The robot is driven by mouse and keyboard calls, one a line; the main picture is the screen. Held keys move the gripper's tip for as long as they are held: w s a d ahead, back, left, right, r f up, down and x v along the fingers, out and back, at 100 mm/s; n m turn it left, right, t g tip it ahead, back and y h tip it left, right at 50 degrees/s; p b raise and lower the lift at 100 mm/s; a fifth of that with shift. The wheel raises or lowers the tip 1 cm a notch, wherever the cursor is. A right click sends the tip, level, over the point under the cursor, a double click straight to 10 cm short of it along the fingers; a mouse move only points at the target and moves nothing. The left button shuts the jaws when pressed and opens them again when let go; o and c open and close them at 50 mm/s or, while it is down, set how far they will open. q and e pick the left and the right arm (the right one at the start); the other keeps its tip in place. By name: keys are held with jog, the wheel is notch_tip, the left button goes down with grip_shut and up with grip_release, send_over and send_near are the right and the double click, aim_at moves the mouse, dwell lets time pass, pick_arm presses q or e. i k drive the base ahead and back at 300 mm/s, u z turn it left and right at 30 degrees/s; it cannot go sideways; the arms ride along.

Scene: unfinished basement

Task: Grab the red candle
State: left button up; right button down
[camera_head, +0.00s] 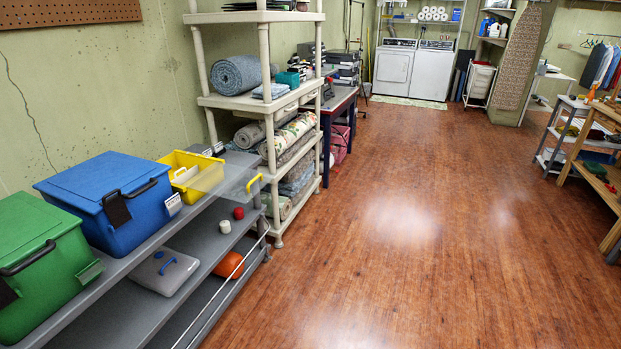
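A small dark red rounded thing, which looks like the red candle (239,213), stands on the middle level of the grey shelf unit (128,262) at the left. It is near the unit's far end, below the yellow bin. A small white cylinder with a reddish top, perhaps another candle (225,227), stands just in front of it to the left, close but apart. The red candle is small in the view and its details are hard to tell. Neither of my grippers shows in the view.
The unit's top holds a green bin (40,265), a blue bin (112,200) and a yellow bin (190,175). A grey case (163,270) and an orange object (229,265) are lower. A cream rack (262,102) stands beyond. The wooden floor (400,240) is clear.

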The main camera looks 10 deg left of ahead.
aim_at(238, 212)
jog(key=z, duration=0.45)
jog(key=i, duration=1.7)
jog(key=u, duration=0.4)
jog(key=i, duration=1.6)
jog(key=u, duration=1.2)
jog(key=i, duration=0.4)
jog(key=u, duration=0.3)
